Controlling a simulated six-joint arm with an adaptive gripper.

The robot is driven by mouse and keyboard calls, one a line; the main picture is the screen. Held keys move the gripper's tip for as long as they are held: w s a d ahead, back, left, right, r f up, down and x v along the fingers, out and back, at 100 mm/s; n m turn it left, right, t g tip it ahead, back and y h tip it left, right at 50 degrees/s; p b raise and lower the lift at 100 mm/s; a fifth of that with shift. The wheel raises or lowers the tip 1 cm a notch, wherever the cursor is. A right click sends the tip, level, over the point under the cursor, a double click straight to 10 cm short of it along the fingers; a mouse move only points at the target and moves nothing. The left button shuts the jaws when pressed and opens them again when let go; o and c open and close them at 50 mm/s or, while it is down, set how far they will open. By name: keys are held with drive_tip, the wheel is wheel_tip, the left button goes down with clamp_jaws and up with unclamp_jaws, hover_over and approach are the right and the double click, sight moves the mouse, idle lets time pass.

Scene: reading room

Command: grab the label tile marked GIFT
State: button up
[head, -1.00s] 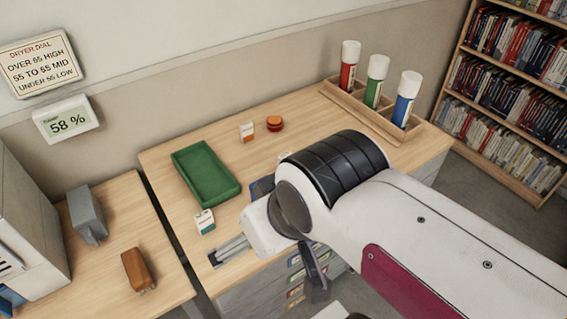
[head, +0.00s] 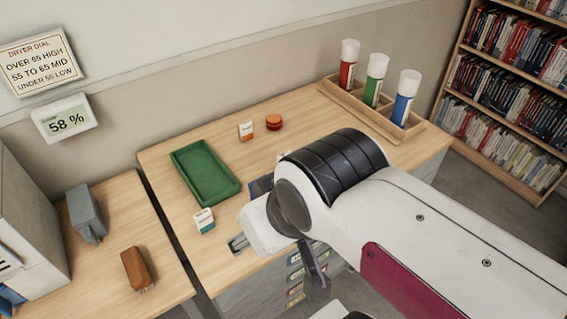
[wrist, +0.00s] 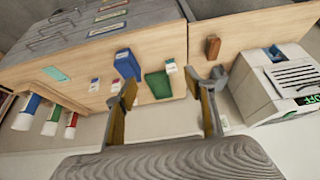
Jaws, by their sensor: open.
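No tile reading GIFT can be made out. Coloured labels are on the drawer fronts (head: 295,275) below the table edge, partly hidden by my arm; they also show in the wrist view (wrist: 108,16), too small to read. A flat teal piece (wrist: 57,74) lies on the wood at the left of the wrist view, its marking unreadable. My gripper (head: 238,244) is near the table's front edge in the head view, mostly hidden behind my wrist. In the wrist view its fingers (wrist: 170,84) are spread apart with nothing held, and the green tray shows between them.
A green tray (head: 230,190), a white-and-teal box (head: 204,222), an orange-and-white box (head: 246,131) and a round red-orange item (head: 274,123) are on the table. A wooden rack (head: 345,103) holds red, green and blue-banded tubes. A blue item (wrist: 127,66) is near the tray.

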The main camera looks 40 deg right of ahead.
idle(0.3)
drive_tip(key=n+t+h, duration=0.1)
drive_tip(key=t+h, duration=0.1)
drive_tip(key=t, duration=0.3)
hover_over(286, 158)
drive_tip(key=s+a, duration=0.1)
drive_tip(key=s, duration=0.4)
wheel_tip(286, 158, down, 12)
drive_tip(key=shift+s+d+f+t+y, duration=0.25)
drive_tip(key=shift+f+t+y, duration=0.25)
drive_tip(key=shift+f, duration=1.25)
drive_tip(key=shift+s+d+f+t+y, duration=0.1)
drive_tip(key=shift+d+f+t+y, duration=0.45)
drive_tip(key=shift+f, duration=1.15)
drive_tip(key=shift+s+d+f+t+y, duration=0.1)
drive_tip(key=shift+s+f+t+y, duration=0.4)
drive_tip(key=shift+f, duration=1.25)
drive_tip(key=shift+w, duration=0.3)
drive_tip(key=shift+x, duration=1.3)
